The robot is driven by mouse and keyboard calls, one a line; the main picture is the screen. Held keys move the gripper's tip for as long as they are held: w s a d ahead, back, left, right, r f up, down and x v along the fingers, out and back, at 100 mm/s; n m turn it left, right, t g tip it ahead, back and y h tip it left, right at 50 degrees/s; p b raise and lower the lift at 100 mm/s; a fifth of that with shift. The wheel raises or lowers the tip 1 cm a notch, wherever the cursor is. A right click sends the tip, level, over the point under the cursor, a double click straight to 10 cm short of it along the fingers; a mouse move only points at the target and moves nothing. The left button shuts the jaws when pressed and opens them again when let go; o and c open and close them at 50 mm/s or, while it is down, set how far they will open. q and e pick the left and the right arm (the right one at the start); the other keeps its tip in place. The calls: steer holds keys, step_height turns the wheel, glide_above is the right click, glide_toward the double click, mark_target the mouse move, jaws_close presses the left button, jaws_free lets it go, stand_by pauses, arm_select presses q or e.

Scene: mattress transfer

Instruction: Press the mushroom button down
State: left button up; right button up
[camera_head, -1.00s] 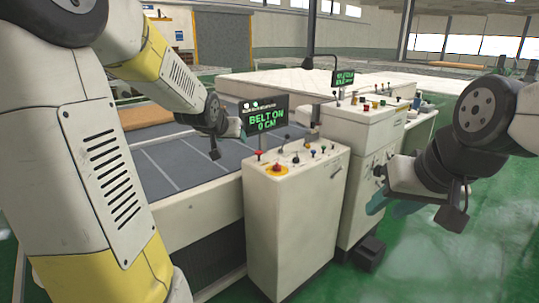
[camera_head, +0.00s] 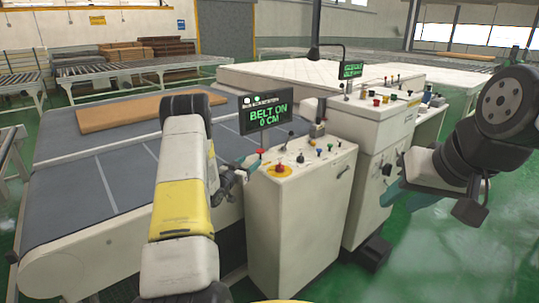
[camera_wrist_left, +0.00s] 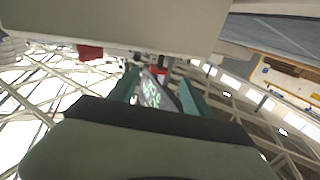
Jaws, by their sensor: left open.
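The mushroom button (camera_head: 279,169) is a red cap on a yellow base. It sits at the front left of the top of the white control console (camera_head: 300,215). My left gripper (camera_head: 240,176) is open, just left of the button and apart from it, partly hidden by its own arm. In the left wrist view its two teal fingers (camera_wrist_left: 158,92) stand apart, with green display text seen between them. A red part (camera_wrist_left: 90,52) shows at the upper left there; I cannot tell if it is the button. My right gripper (camera_head: 392,191) is at the right, its jaw gap unclear.
A display reading "BELT ON 0 CM" (camera_head: 265,112) stands behind the button. Small levers and knobs share the console top. A grey belt table (camera_head: 75,185) with a brown board (camera_head: 130,112) lies left. A second console (camera_head: 372,125) stands behind right.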

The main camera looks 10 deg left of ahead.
arm_select(q)
glide_toward(258, 155)
steer(key=w+d+r, duration=0.1)
steer(key=d, duration=0.1)
steer(key=w+d+r, duration=0.2)
steer(key=shift+d+r, duration=0.2)
steer(key=shift+r, duration=0.05)
steer(key=shift+c, duration=0.5)
jaws_close()
stand_by(0.6)
